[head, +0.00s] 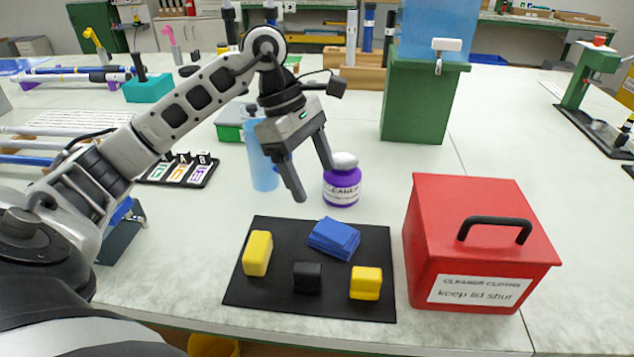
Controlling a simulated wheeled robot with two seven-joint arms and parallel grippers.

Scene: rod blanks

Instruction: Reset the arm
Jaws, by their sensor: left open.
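My left arm reaches in from the left of the head view. Its gripper (313,183) is open and empty, with the fingers pointing down above the far edge of a black mat (240,290). On the mat lie a tall yellow block (257,253), a blue stack of cloths or pads (334,238), a black block (307,278) and a smaller yellow block (366,282). A purple bottle (342,187) with a white lid stands just behind and right of the fingers. My right gripper does not show.
A red box (425,235) labelled for cleaner cloths stands right of the mat, lid shut. A blue bottle (262,165) stands behind the gripper. A green stand (415,100) with a blue tank is at the back.

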